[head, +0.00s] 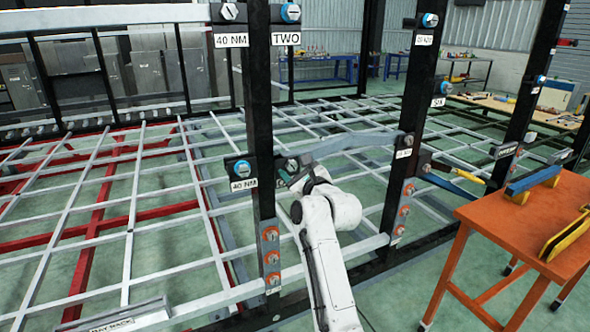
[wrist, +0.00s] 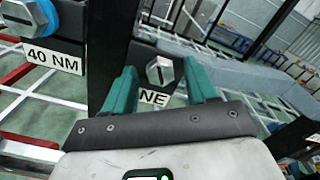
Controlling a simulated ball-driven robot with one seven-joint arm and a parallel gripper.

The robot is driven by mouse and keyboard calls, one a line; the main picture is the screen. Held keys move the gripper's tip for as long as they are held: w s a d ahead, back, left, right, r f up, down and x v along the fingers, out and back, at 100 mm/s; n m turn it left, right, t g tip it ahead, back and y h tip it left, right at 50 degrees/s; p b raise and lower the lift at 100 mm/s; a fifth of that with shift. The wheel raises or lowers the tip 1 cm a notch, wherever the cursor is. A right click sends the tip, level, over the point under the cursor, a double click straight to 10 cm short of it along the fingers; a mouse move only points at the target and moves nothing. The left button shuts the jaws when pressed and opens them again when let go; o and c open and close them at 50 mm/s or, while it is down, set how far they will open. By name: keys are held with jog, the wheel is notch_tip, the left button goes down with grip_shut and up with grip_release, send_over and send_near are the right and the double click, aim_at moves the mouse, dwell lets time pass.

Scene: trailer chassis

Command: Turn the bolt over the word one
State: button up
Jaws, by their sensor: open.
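The bolt over the word one (wrist: 160,70) is a silver hex head with a dark slot, on a dark bracket in the wrist view. It shows small in the head view (head: 291,165). Its white label (wrist: 153,97) reads "NE", the first letter hidden by my left finger. My gripper (wrist: 159,67) is open, with one teal finger on each side of the bolt head in the picture. A gap shows on both sides. I cannot tell if the fingertips reach as far as the head. In the head view my arm hides most of the gripper.
A bolt with a blue ring (head: 240,168) over a 40 NM label (head: 243,184) sits just left. Black posts (head: 258,110) and a grey crossbar (head: 350,145) stand close around my arm. An orange table (head: 520,220) with tools is at right.

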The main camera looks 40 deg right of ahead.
jog(key=c, duration=1.1)
jog(key=shift+o, duration=0.2)
jog(key=shift+n, duration=0.3)
